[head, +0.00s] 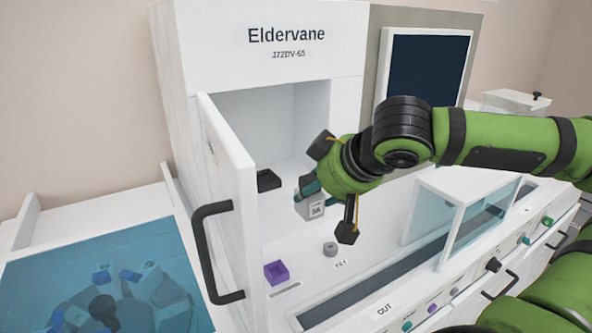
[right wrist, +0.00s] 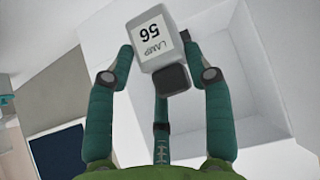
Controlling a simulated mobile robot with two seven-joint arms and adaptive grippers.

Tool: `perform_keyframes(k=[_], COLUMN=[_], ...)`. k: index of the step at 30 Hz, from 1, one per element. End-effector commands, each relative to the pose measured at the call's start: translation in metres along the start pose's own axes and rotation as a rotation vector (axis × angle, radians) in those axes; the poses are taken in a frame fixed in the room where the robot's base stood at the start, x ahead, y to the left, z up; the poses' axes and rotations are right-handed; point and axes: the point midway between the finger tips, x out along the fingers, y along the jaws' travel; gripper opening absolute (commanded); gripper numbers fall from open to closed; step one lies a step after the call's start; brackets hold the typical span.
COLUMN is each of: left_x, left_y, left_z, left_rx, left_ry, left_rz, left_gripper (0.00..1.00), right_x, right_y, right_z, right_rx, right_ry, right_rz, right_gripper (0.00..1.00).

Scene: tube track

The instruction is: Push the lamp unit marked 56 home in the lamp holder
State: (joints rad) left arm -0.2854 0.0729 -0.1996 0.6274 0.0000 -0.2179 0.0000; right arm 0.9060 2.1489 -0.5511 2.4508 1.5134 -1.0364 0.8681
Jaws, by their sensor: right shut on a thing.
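The lamp unit marked 56 (head: 311,208) is a pale grey block with a white label. In the right wrist view the lamp unit (right wrist: 157,42) shows its label upside down and a dark block at its lower end. My right gripper (head: 307,190) is shut on it, with teal fingers on both sides in the right wrist view (right wrist: 155,55). It holds the unit in front of the open cabinet, apart from the floor as far as I can tell. A black open-topped box (head: 268,180) inside the cabinet may be the lamp holder. My left gripper is out of view.
The white Eldervane cabinet (head: 268,78) has its door (head: 225,165) swung open on the left, with a black handle. A clear-sided cover (head: 470,215) stands at right.

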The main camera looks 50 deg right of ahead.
Motion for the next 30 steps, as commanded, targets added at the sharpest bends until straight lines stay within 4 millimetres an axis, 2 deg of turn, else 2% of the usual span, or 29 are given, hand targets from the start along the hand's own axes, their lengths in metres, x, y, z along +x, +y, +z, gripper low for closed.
perform_keyframes(k=[5,12,23,30], left_x=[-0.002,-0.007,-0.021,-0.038], left_y=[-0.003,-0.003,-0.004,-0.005], left_z=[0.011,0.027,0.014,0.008], left_rx=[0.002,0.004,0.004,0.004], left_ry=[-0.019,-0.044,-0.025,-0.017], left_rz=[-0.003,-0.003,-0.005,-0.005], left_gripper=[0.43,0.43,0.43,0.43], right_x=[0.002,0.016,0.041,0.057], right_y=[0.000,0.001,0.004,0.006], right_z=[-0.003,-0.017,-0.043,-0.061], right_rx=[-0.001,0.000,0.002,0.001], right_ry=[0.001,-0.001,-0.002,-0.001], right_rz=[0.000,-0.002,-0.002,-0.002], right_gripper=[0.00,0.00,0.00,0.00])
